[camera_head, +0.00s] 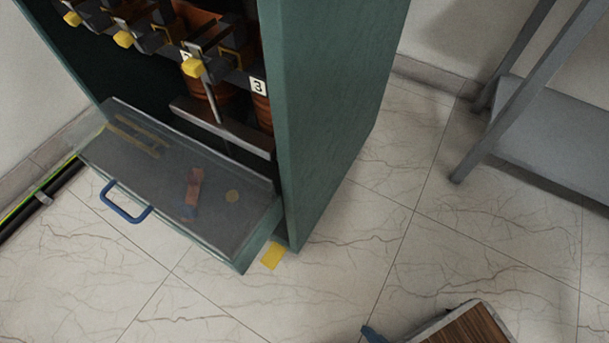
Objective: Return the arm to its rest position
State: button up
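My arm and my gripper do not show in the head view. The green cabinet (325,110) stands at the upper middle. Its front is open, showing several dark switch units with yellow ends (193,67) and brown coils (203,30) behind them. A label with the number 3 (258,87) is on the right. At the cabinet's lower front, a see-through panel with a green edge (170,170) juts outward. It has a blue handle (124,203).
A yellow piece (272,255) is by the cabinet's base. A grey metal table or shelf (560,135) stands at right. A wood-topped object (465,328) is cut off at the bottom edge. Dark and yellow-green cables (38,200) run at left. The tiled floor between is clear.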

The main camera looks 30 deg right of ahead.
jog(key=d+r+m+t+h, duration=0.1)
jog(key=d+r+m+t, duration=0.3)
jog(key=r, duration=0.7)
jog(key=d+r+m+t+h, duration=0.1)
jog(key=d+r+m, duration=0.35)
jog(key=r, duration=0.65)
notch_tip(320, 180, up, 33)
jog(key=p, duration=3.3)
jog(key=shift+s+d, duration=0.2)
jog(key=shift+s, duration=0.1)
